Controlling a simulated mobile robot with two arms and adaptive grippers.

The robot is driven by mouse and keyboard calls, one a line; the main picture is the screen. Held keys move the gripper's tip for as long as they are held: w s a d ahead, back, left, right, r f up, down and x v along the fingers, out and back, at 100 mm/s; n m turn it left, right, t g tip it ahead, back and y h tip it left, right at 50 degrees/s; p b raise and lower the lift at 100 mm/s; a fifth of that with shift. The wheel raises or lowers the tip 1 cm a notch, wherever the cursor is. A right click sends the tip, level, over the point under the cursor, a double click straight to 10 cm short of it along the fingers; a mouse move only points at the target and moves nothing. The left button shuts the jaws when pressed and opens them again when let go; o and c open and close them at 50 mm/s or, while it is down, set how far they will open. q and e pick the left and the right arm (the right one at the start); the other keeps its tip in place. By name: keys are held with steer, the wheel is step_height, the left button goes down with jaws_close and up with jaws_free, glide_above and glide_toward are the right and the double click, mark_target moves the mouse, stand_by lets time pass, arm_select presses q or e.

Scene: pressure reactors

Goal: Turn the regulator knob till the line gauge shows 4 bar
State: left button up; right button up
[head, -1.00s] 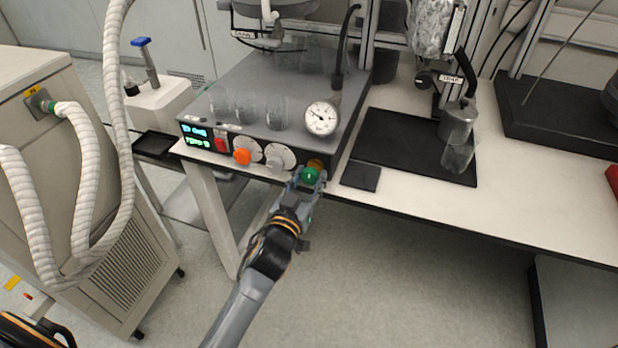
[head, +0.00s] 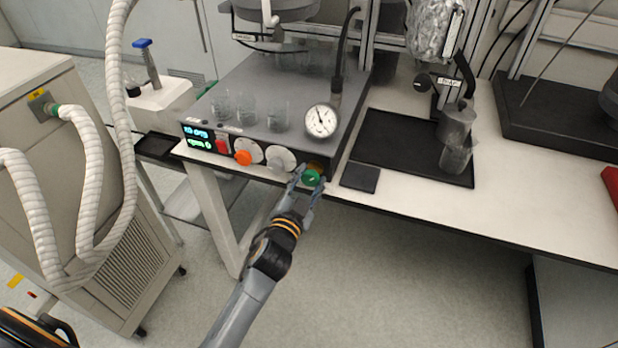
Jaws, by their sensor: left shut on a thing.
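The green regulator knob (head: 312,178) is at the lower right of the front panel of the grey control box (head: 262,85). My left gripper (head: 307,180) is shut on this knob, with one finger on each side of it. The line gauge (head: 321,121) is a round white dial on the box's top right corner. Its needle points up and to the left; the numbers are too small to read.
The panel also has an orange knob (head: 243,158), a grey-white knob (head: 280,158), a red switch (head: 222,146) and a lit display (head: 197,137). Several glass beakers (head: 278,116) stand on the box. A black tray (head: 400,148) and small dark pad (head: 360,177) lie to the right.

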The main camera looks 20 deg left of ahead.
arm_select(q)
steer(key=shift+m, duration=1.1)
steer(key=o, duration=1.2)
steer(key=shift+c, duration=0.2)
steer(key=s, duration=1.2)
steer(key=shift+a, duration=0.2)
